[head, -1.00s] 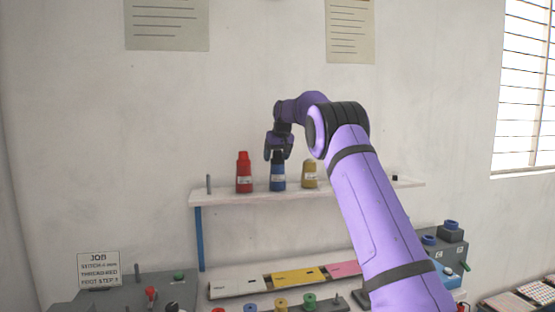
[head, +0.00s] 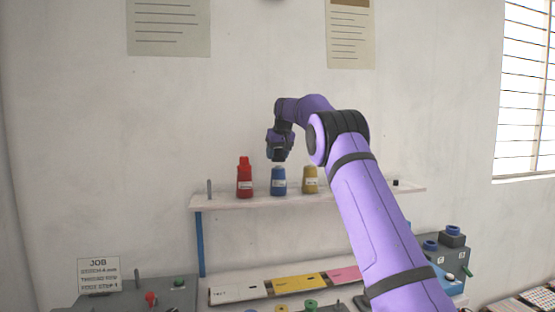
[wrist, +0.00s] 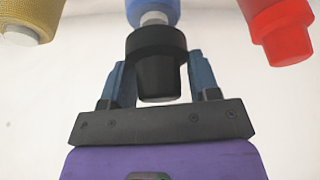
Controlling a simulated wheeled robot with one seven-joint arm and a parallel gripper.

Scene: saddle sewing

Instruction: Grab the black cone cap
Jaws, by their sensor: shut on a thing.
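The black cone cap (wrist: 157,66) is between the two blue fingers of my gripper (wrist: 160,85) in the wrist view, and the fingers are shut on it. In the head view my gripper (head: 279,152) is just above the blue thread cone (head: 278,182) on the shelf, with the dark cap at its fingertips. The blue cone's pale bare tip (wrist: 154,18) shows beside the cap in the wrist view. In the head view the cap appears lifted clear of the cone.
A red cone (head: 244,178) with a red cap stands left of the blue cone. A yellow cone (head: 310,180) stands close on the right. All stand on the white wall shelf (head: 355,190). A thin grey peg (head: 209,188) is at the shelf's left end.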

